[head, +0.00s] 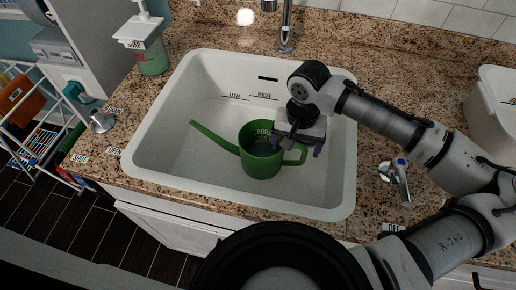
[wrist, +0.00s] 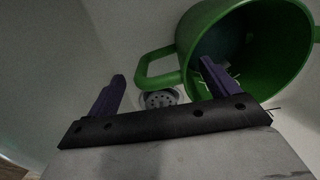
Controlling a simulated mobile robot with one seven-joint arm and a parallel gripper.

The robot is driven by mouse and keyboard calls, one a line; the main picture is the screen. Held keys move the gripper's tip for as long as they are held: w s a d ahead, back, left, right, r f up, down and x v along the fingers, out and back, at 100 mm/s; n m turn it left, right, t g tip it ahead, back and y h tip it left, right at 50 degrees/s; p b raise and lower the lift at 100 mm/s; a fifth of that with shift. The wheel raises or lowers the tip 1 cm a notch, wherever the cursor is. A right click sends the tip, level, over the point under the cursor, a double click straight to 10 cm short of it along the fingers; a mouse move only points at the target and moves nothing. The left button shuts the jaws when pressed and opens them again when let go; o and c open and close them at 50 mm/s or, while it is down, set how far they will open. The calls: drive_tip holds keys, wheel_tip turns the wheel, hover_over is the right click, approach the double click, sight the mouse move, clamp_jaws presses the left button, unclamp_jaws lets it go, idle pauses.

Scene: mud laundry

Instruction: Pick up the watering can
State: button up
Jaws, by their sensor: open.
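A green watering can (head: 259,160) stands upright in the white sink basin (head: 180,135). Its spout points left and its handle is on the right in the head view. My gripper (head: 299,148) is above the can's right side, by the rim and handle. In the wrist view the can (wrist: 303,50) is at the upper right, with its handle toward the left. My gripper (wrist: 161,82) is open there, with its two purple fingers apart. The right finger overlaps the can's opening, the left finger is outside the handle. I cannot tell whether either finger touches the can.
The sink's walls surround the can, with a drain (wrist: 160,98) below. A faucet (head: 286,35) stands behind. A soap dispenser (head: 150,50) is at back left, a lever (head: 101,121) at left, another lever (head: 400,180) at right, and a white bin (head: 492,110) at far right.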

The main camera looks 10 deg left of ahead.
drive_tip(key=shift+f, duration=0.5)
drive_tip(key=shift+c, duration=0.2)
drive_tip(key=c, duration=1.4)
drive_tip(key=shift+c, duration=1.1)
drive_tip(key=shift+r, duration=0.1)
drive_tip(key=shift+r, duration=0.1)
